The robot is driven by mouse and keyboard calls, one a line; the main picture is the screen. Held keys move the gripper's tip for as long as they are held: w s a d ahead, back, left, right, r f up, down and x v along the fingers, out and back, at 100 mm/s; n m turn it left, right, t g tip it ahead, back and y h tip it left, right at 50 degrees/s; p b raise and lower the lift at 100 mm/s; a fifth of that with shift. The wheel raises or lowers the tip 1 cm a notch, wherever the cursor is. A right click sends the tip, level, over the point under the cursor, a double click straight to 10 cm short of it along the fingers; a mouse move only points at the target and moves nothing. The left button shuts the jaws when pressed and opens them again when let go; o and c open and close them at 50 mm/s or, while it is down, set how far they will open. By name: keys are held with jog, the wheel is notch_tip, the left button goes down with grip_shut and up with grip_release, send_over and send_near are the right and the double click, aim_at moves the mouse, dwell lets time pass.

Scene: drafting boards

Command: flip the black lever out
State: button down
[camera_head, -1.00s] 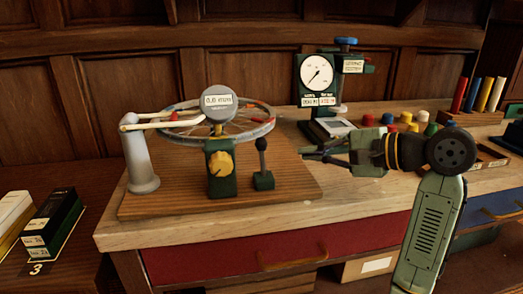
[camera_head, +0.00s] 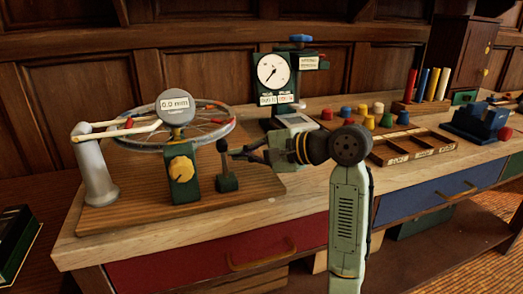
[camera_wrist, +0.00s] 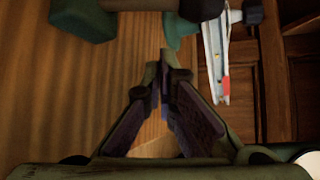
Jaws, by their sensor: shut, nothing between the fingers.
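The black lever (camera_head: 224,160) stands upright on a small green base (camera_head: 227,183), at the right part of the wooden board. My gripper (camera_head: 238,152) is just right of the lever at about the height of its upper stem, pointing left at it. Its fingers are together and hold nothing. In the wrist view my gripper (camera_wrist: 163,82) points up the picture, its tips meeting below the lever's dark knob (camera_wrist: 200,8), with a visible gap. The green base (camera_wrist: 82,20) shows at the upper left there.
The spoked wheel (camera_head: 205,137), a round readout (camera_head: 174,106) and a green post with a yellow knob (camera_head: 181,168) stand left of the lever. A dial gauge (camera_head: 273,72) stands behind my gripper. Coloured pegs (camera_head: 369,122) and a compartment tray (camera_head: 375,156) lie to the right.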

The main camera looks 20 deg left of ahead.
aim_at(224, 152)
jog(key=shift+x, duration=1)
jog(key=shift+s+d+r+p, duration=0.15)
jog(key=shift+s+d+r, duration=0.15)
jog(key=shift+s, duration=0.25)
jog(key=shift+s+d+r+p, duration=0.2)
jog(key=shift+s+r, duration=0.2)
jog(key=shift+s, duration=0.15)
jog(key=shift+s+d+r, duration=0.2)
jog(key=shift+s+d, duration=0.05)
jog(key=shift+s, duration=0.35)
jog(key=shift+s+d+r+n+y+b, duration=0.1)
jog(key=shift+s+n+y+b, duration=0.15)
jog(key=shift+n+y, duration=0.2)
jog(key=shift+s+d+n+t+y+b, duration=0.2)
jog(key=shift+n+t+y+b, duration=0.15)
jog(key=shift+t+y+b, duration=0.25)
jog(key=n+y+b, duration=0.1)
jog(key=s+n+y+b, duration=0.1)
jog(key=y+b, duration=0.1)
jog(key=shift+s+d+n+t+b, duration=0.2)
jog(key=shift+d+n+t+b, duration=0.1)
jog(key=shift+d+n+t, duration=0.1)
jog(key=shift+s+d+r+n+y+b, duration=0.15)
jog(key=shift+n+y+b, duration=0.1)
jog(key=shift+n+y, duration=0.2)
jog(key=shift+s+d+r+n+y+b, duration=0.15)
jog(key=shift+n+y+b, duration=0.1)
jog(key=shift+n+y, duration=0.15)
jog(key=shift+s, duration=0.1)
jog(key=shift+s+d, duration=0.1)
